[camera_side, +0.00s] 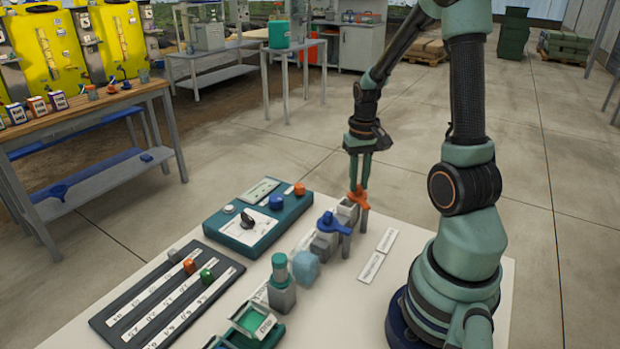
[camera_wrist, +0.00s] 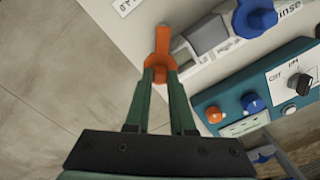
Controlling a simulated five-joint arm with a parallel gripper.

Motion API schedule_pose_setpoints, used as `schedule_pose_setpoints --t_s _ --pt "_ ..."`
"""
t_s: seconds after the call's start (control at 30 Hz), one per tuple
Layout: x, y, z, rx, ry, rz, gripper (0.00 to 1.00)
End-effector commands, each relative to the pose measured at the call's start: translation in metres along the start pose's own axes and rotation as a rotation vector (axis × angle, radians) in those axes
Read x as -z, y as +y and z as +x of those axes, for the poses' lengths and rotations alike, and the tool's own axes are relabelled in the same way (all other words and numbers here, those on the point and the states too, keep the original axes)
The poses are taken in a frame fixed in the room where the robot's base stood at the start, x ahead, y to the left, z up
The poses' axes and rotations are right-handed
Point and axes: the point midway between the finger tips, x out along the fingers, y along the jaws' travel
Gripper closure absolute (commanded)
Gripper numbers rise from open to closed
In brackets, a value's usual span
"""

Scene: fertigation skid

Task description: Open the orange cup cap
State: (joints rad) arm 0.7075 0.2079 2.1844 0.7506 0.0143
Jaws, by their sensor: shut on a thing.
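The orange cap (camera_side: 359,198) is at the far end of a row of grey blocks on the white table. In the wrist view the orange cap (camera_wrist: 161,42) has a rounded hub and a straight arm pointing up the picture, beside a grey block (camera_wrist: 207,36). My gripper (camera_side: 360,184) points down from above with its fingers shut on the orange cap. In the wrist view my gripper (camera_wrist: 160,77) has its two green fingertips at the hub, hiding part of it. The block's opening under the cap is not clearly visible.
A blue cap (camera_side: 333,223) stands on the neighbouring block. A teal control box (camera_side: 262,232) with a dial and blue and orange knobs lies to the left. Nearer are a black labelled slider panel (camera_side: 165,300) and a green-topped bottle (camera_side: 281,285).

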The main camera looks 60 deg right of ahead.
Motion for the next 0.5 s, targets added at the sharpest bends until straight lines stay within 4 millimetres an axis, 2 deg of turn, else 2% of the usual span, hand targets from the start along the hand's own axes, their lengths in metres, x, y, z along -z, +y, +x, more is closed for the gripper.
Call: schedule_pose_setpoints --t_s 0.5 --pt "-0.004 0.023 -0.001 0.001 0.006 0.491 1.0"
